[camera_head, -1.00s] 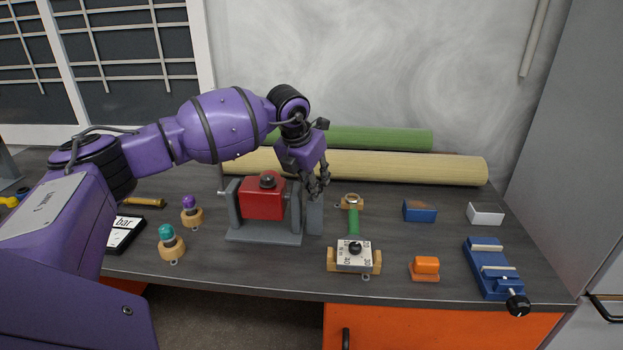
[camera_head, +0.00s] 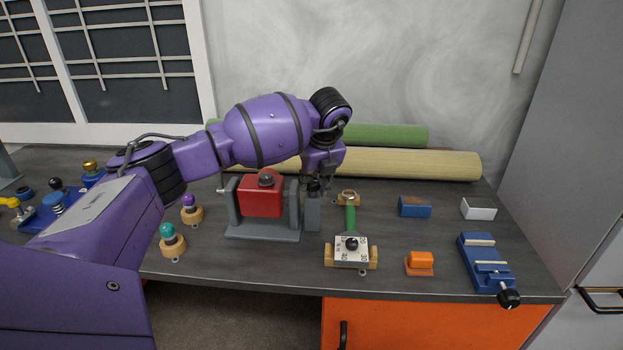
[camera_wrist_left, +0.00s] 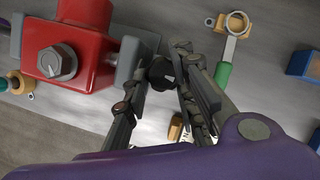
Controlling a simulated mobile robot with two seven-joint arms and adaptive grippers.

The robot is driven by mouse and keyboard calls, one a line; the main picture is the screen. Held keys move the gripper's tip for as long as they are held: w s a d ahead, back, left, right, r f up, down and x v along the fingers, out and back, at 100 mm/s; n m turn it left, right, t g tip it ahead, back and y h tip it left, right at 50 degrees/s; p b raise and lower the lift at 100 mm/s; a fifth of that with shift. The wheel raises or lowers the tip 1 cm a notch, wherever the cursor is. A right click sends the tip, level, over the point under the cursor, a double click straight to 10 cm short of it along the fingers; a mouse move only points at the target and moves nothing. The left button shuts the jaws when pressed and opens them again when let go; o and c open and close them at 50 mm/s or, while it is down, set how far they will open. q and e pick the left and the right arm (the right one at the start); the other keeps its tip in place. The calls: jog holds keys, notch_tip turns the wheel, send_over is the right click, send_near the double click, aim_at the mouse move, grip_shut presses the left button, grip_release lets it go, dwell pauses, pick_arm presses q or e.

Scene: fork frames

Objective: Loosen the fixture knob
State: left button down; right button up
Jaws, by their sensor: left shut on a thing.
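The fixture is a red block (camera_head: 261,197) held in a grey stand (camera_head: 262,232) near the middle of the table. A black knob (camera_wrist_left: 160,72) is at the fixture's right side, above the grey post (camera_head: 312,213). My left gripper (camera_wrist_left: 160,88) is shut on this black knob, with fingers on both sides of it. My right gripper is not in view.
A green-handled tool (camera_head: 350,218) and a dial box (camera_head: 351,250) lie close on the right. An orange block (camera_head: 420,263), a blue block (camera_head: 414,207), a white block (camera_head: 478,209) and a blue vise (camera_head: 487,264) stand farther right. Rolls (camera_head: 410,164) lie behind.

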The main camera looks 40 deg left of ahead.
pick_arm(q)
jog(key=shift+s+a+f+n+g, duration=0.1)
jog(key=shift+s+f+n+g, duration=0.1)
jog(key=shift+n+g, duration=0.35)
jog(key=shift+n, duration=0.25)
jog(key=shift+f, duration=0.15)
jog(key=c, duration=1.5)
grip_release()
jog(key=shift+s, duration=0.1)
jog(key=shift+c, duration=0.2)
jog(key=shift+w+r, duration=0.2)
jog(key=shift+r, duration=0.1)
jog(key=v, duration=1.1)
jog(key=shift+s+d+r, duration=0.25)
jog(key=shift+d, duration=0.1)
